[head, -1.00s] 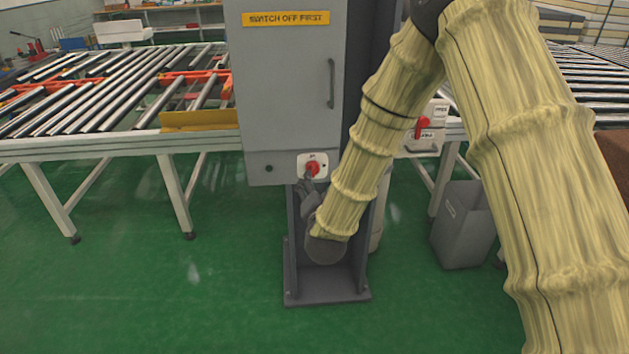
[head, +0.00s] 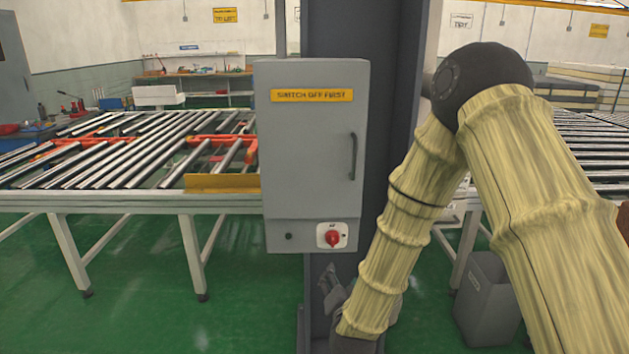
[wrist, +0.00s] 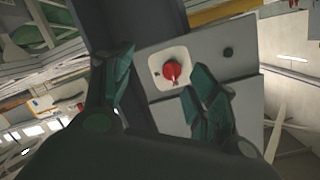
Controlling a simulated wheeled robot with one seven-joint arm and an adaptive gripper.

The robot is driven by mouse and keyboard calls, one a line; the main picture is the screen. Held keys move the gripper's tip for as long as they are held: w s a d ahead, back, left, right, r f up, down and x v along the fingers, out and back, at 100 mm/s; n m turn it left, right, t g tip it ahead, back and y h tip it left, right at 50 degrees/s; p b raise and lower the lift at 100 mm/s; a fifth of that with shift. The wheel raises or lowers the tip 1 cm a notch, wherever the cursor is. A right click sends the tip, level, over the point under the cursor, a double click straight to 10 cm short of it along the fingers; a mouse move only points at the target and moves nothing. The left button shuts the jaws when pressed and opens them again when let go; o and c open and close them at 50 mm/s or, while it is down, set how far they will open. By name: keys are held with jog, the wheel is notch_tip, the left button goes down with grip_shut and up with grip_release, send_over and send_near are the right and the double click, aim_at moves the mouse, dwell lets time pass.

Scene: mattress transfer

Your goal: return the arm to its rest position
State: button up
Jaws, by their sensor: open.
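My arm, in a yellowish ribbed cover, comes down from the right in the head view and bends at a dark joint. My gripper (head: 328,280) is at its lower end, just below the grey switch cabinet (head: 305,170), partly hidden by the arm. In the wrist view my gripper (wrist: 158,85) has its two dark green fingers spread apart with nothing between them. The red rotary switch (head: 332,238) on its white plate sits low on the cabinet front. In the wrist view the red switch (wrist: 171,73) shows beyond and between the fingers, apparently untouched.
A dark column (head: 390,90) stands behind the cabinet. A roller conveyor (head: 130,150) lies to the left, and another (head: 590,145) to the right behind my arm. A grey bin (head: 485,300) stands on the green floor (head: 150,320), which is open at front left.

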jog(key=s+d+f+n+g, duration=0.2)
jog(key=s+d+f+g, duration=0.2)
jog(key=s+f, duration=0.6)
jog(key=s+d+f+n+g, duration=0.2)
jog(key=s+d+f+g, duration=0.15)
jog(key=s+f, duration=0.7)
jog(key=s+d+f+n+g, duration=0.1)
jog(key=s+f, duration=0.3)
jog(key=s, duration=0.4)
jog(key=s+d+f+g, duration=0.4)
jog(key=s, duration=0.3)
jog(key=s+d+f+n+g, duration=0.1)
jog(key=s+d+f+g, duration=0.1)
jog(key=s, duration=0.6)
notch_tip(320, 180, down, 3)
jog(key=shift+s+d+r+n+g, duration=0.2)
jog(key=shift+s+n+g, duration=0.1)
jog(key=shift+g, duration=0.25)
